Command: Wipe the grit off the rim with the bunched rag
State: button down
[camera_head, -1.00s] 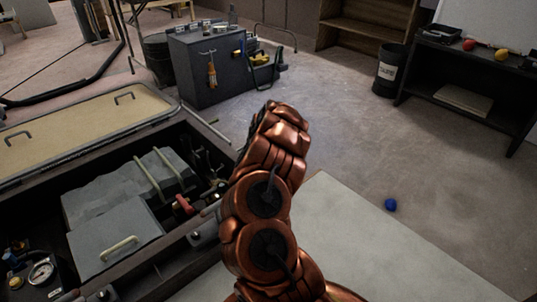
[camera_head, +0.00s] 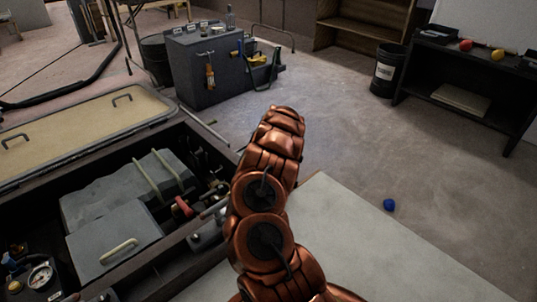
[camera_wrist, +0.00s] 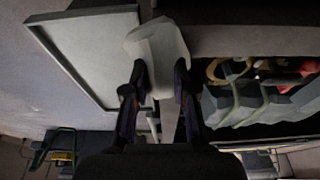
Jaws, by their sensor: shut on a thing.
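In the wrist view my gripper (camera_wrist: 156,88) is shut on the bunched rag (camera_wrist: 158,50), a pale, crumpled bundle that sticks out past both fingertips. The rag is over or near the dark rim (camera_wrist: 250,42) of the open compartment; I cannot tell whether it touches. In the head view the rim (camera_head: 190,262) runs around the opening, and my arm hides the gripper and rag. I cannot make out any grit in either view.
The compartment holds a grey box (camera_head: 112,236) with a handle, and pipes. A beige framed lid (camera_head: 75,128) lies at its far left side. A pale flat top (camera_head: 350,245) is on the right. A dark cabinet (camera_head: 207,78) and a blue ball (camera_head: 389,204) stand apart on open floor.

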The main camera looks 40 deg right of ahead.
jog(key=shift+r+p, duration=1.9)
jog(key=shift+r, duration=2)
